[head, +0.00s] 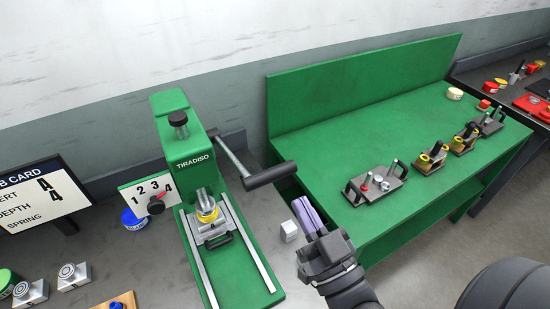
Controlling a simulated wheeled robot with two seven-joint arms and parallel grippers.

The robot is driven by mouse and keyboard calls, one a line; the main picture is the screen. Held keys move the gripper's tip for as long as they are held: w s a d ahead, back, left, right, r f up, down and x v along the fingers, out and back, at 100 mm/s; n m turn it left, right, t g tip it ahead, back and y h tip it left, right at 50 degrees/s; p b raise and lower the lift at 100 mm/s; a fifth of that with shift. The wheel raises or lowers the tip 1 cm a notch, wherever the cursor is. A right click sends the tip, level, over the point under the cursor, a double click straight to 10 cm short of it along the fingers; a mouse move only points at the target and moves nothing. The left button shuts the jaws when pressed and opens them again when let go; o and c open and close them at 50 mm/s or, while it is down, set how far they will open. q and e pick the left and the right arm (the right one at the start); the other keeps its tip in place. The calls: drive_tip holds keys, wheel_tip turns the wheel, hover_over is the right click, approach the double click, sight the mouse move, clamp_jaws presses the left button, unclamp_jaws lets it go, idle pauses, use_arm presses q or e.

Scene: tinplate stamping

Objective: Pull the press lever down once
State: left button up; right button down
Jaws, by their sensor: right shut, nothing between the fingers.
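The green press (180,130), marked TIRADISO, stands left of centre. Its lever (232,155) is a metal rod that comes from the press's right side and ends in a black crossbar handle (270,175). The rod slants down and to the right in the picture. My right gripper (302,203) is shut and empty, with its pale purple fingers together. It is below and to the right of the handle in the picture, apart from it. My left gripper is not in view.
A small white block (289,231) is just left of my right gripper. The green bench (400,125) at right bears several tool blocks. A dial plate (148,192) and a job card (42,195) stand left of the press.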

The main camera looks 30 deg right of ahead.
drive_tip(key=p+x, duration=0.3)
drive_tip(key=x, duration=0.6)
drive_tip(key=f, duration=0.2)
drive_tip(key=f+b, duration=0.1)
drive_tip(key=shift+w+f, duration=0.35)
drive_tip(key=shift+w, duration=0.05)
wheel_tip(320, 180, down, 10)
drive_tip(key=s+t+b, duration=0.1)
drive_tip(key=t+b, duration=0.3)
drive_tip(key=b, duration=1.2)
drive_tip(key=shift+s, duration=0.35)
